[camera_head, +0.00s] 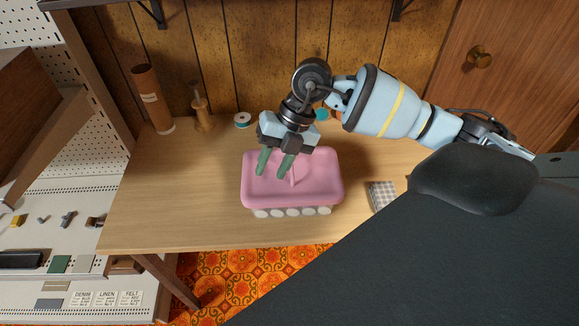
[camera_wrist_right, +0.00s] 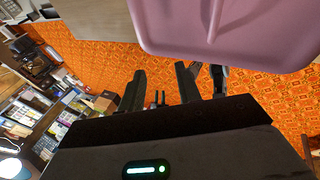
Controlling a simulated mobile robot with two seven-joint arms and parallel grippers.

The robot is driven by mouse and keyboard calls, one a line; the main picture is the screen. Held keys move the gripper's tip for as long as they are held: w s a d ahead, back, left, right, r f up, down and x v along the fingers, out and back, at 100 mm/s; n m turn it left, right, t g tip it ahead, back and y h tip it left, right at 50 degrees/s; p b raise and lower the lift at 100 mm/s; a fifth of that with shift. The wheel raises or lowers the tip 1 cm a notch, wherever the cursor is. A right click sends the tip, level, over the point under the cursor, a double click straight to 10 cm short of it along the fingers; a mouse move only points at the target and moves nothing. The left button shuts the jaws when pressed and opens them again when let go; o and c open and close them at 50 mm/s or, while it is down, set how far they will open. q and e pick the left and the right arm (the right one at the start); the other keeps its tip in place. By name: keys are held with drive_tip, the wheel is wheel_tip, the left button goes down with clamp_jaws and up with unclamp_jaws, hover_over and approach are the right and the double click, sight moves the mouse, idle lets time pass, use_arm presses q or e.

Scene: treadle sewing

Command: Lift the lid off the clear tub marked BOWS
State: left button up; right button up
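A pink lid (camera_head: 318,187) with rounded corners and a raised ridge across its middle sits on a tub on the wooden table. Only a row of pale round shapes (camera_head: 292,212) shows below the lid's front edge; no BOWS marking is readable. My right gripper (camera_head: 273,172) is over the left half of the lid, its two green fingers apart with nothing between them. Both fingers appear left of the ridge; I cannot tell if they touch the lid. In the right wrist view the lid (camera_wrist_right: 240,30) fills the upper right, beside the open fingers. My left gripper is not in view.
The wooden table (camera_head: 160,205) is bare left of the tub. A brown cylinder (camera_head: 152,98), a wooden spindle (camera_head: 203,112) and a small spool (camera_head: 242,120) stand along the back. A checked item (camera_head: 382,196) lies right of the tub. A pegboard shelf is at left.

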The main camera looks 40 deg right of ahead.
sight(291, 171)
drive_tip(key=shift+w+d+r+m+t+h, duration=0.2)
drive_tip(key=shift+w+d+h, duration=0.35)
drive_tip(key=shift+d, duration=0.65)
drive_tip(key=shift+w+d+f+m+t+h, duration=0.15)
drive_tip(key=shift+w+d+m+h, duration=0.2)
drive_tip(key=shift+d+h, duration=0.6)
drive_tip(key=shift+w+d+r+m+t+h, duration=0.2)
drive_tip(key=shift+w+d+h, duration=0.25)
drive_tip(key=shift+d, duration=1)
drive_tip(key=shift+a+f, duration=0.1)
drive_tip(key=shift+f, duration=2.6)
clamp_jaws()
